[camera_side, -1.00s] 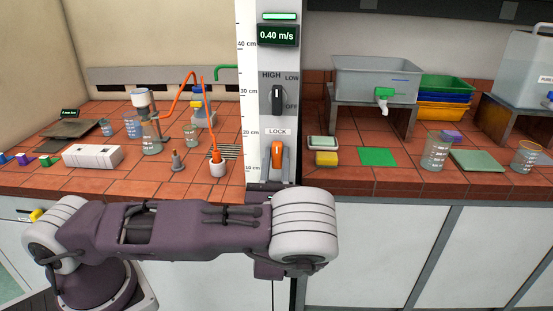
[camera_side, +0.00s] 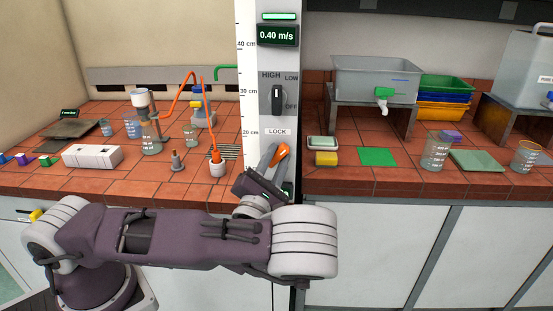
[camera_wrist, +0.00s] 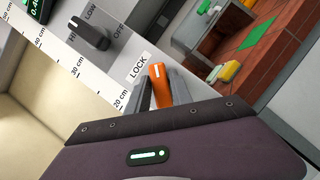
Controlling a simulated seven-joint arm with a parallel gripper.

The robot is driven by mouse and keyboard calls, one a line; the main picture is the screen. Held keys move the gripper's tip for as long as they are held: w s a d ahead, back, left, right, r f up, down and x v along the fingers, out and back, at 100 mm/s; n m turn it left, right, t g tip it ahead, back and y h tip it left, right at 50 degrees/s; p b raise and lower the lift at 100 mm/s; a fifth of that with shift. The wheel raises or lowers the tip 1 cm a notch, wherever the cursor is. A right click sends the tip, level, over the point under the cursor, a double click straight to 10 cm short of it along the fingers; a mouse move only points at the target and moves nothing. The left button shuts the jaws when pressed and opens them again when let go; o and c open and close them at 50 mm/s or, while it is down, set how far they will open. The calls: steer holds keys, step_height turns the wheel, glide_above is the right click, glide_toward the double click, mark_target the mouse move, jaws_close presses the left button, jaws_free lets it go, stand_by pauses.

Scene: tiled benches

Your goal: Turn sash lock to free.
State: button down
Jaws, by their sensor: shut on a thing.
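The sash lock is an orange lever (camera_side: 280,153) on the grey post below the LOCK label (camera_side: 278,132). In the side view it leans, its top to the right. My gripper (camera_side: 272,156) is at the lever, partly hidden behind my wrist. In the wrist view the orange lever (camera_wrist: 159,86) stands between the two grey fingers of my gripper (camera_wrist: 160,92), which are shut on it. The lever's lower end is hidden by my gripper body.
A black HIGH/LOW/OFF knob (camera_side: 277,100) sits above the lock on the same post, under a display (camera_side: 277,35) reading 0.40 m/s.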

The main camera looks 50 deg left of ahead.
steer(key=m+h, duration=0.1)
steer(key=m, duration=0.1)
steer(key=m+h, duration=0.1)
steer(key=m, duration=0.2)
steer(key=shift+g, duration=0.3)
steer(key=shift+m+g+h, duration=0.35)
steer(key=shift+m+h, duration=0.05)
steer(key=shift+m, duration=0.95)
steer(key=shift+m+g+h, duration=0.35)
steer(key=shift+m+h, duration=0.05)
steer(key=shift+m, duration=0.95)
steer(key=c, duration=1.2)
jaws_free()
steer(key=shift+c, duration=0.2)
